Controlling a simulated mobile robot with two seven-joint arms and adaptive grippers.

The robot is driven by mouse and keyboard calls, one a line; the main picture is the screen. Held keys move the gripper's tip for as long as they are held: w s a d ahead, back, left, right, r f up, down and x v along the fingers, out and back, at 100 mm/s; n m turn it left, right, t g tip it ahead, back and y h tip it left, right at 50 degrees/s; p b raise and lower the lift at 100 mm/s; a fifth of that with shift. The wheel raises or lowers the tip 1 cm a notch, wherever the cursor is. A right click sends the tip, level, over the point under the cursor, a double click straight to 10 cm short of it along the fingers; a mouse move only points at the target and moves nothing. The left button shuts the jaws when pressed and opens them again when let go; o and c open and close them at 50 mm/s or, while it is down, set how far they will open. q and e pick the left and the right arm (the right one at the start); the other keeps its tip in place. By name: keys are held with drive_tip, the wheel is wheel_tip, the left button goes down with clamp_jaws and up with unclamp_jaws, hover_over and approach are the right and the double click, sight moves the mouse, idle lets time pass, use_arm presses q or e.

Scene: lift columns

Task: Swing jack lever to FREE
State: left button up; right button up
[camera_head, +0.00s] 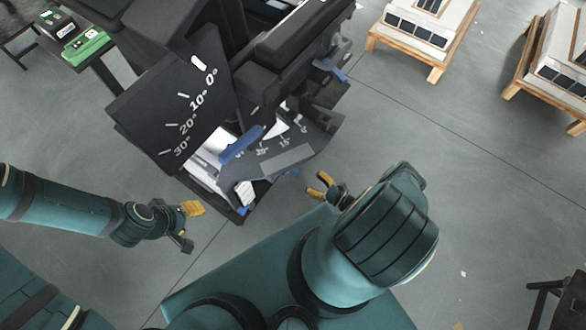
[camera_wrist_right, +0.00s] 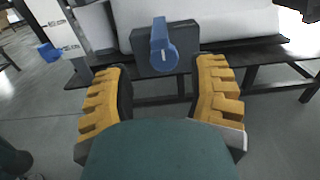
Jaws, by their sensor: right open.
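A blue lever on a round blue hub (camera_wrist_right: 163,50) sits on a dark plate in the right wrist view. The lever points upward; no FREE marking is legible there. My right gripper (camera_wrist_right: 162,95) is open, its yellow-padded fingers spread to either side below the lever, with nothing between them. In the head view my right gripper (camera_head: 325,188) is right of the dark machine (camera_head: 160,85), apart from it. I cannot tell which blue part there is this lever. My left gripper (camera_head: 187,225) is in front of the machine at the left, fingers apart and empty.
The machine has a 0 to 30 degree scale panel (camera_head: 190,100) and a long blue handle (camera_head: 241,146) over a second marked plate. Wooden pallets with white units (camera_head: 425,25) stand at the back right.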

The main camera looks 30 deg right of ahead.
drive_tip(key=x, duration=1)
clamp_jaws()
